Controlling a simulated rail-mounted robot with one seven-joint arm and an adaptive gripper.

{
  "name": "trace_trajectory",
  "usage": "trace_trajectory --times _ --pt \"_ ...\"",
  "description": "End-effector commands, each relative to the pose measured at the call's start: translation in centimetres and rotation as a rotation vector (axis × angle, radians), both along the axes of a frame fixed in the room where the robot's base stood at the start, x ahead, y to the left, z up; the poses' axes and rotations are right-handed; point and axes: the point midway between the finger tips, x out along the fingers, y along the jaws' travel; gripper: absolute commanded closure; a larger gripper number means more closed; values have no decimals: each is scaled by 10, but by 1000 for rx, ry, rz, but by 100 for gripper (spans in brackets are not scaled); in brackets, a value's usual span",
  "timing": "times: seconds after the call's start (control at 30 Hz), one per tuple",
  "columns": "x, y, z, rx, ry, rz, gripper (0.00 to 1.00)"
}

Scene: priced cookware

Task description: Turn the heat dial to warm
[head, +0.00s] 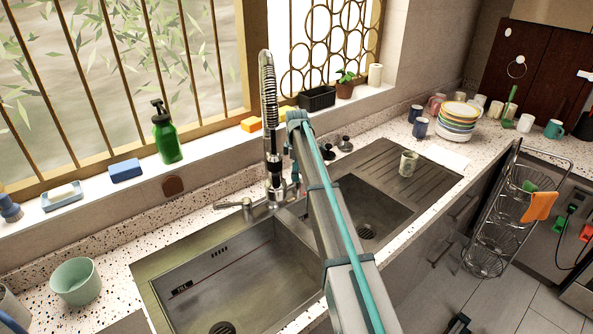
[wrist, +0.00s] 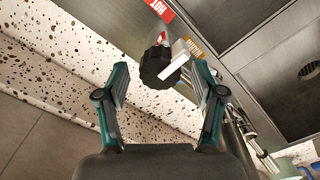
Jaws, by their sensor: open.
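My gripper (wrist: 161,76) is open, with one teal finger on each side of the dial and gaps between. I cannot tell whether the fingertips reach down to its depth. A cool or warm mark is not readable. In the head view my arm reaches to the sink's back edge; my gripper is hidden there, and I cannot identify the dial.
The double sink (head: 240,262) lies below my arm. A tall spring faucet (head: 268,110) stands left of the arm's far end. A small cup (head: 408,163) sits on the drainboard, and stacked bowls (head: 458,118) stand farther right. A green soap bottle (head: 166,137) stands on the sill.

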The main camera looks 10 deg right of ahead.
Motion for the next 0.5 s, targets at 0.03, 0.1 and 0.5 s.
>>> trace_trajectory --times 0.03,0.1,0.5 --pt "0 0 -2 0 1 0 32" --pt "0 0 -4 0 0 0 32" --pt "0 0 -4 0 0 0 59"
